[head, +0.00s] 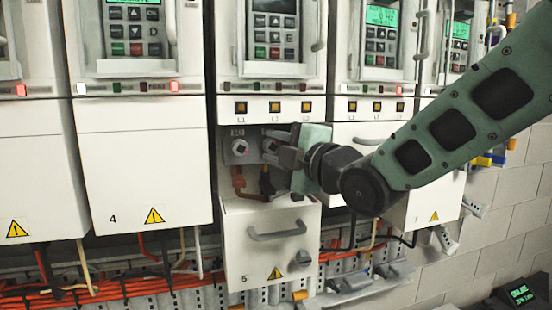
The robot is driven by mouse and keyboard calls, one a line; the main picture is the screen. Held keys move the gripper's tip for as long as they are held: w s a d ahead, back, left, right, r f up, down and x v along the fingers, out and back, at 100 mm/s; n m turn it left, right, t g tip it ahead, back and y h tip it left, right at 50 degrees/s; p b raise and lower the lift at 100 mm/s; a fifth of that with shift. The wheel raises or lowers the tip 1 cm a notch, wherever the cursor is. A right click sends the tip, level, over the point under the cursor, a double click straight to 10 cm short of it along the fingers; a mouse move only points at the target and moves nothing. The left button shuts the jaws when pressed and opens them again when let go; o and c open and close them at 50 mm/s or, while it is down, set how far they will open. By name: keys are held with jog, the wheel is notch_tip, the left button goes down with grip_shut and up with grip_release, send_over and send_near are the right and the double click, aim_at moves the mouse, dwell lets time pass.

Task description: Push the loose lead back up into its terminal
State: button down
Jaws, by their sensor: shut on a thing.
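The drive marked 5 has its lower cover (270,262) dropped open, baring a terminal row under the labels L1, L2 and L3. A brown lead (238,180) runs up to the left grey terminal (239,147). A black lead (267,184) stands beside it, under the middle terminal. My gripper (272,150) reaches in from the right at the middle terminal and is shut, apparently on the black lead. The lead's top end is hidden by the fingers, so I cannot tell if it sits in the terminal. My gripper and wrist hide the right terminal.
The drive marked 4 (142,165) stands closed at left with a red lamp lit. Another closed drive (370,132) stands behind my arm. The open cover's handle (277,232) juts out below my gripper. Slotted wire ducting (200,298) with orange cables runs below.

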jog(key=n+g+h+b, duration=0.1)
jog(key=n+b, duration=0.2)
jog(key=shift+n, duration=0.4)
jog(key=shift+n+g+h+b, duration=0.4)
jog(key=shift+n+b, duration=0.4)
jog(key=shift+b, duration=0.2)
jog(key=shift+r, duration=0.1)
jog(key=c, duration=1.1)
grip_release()
jog(key=shift+r, duration=0.15)
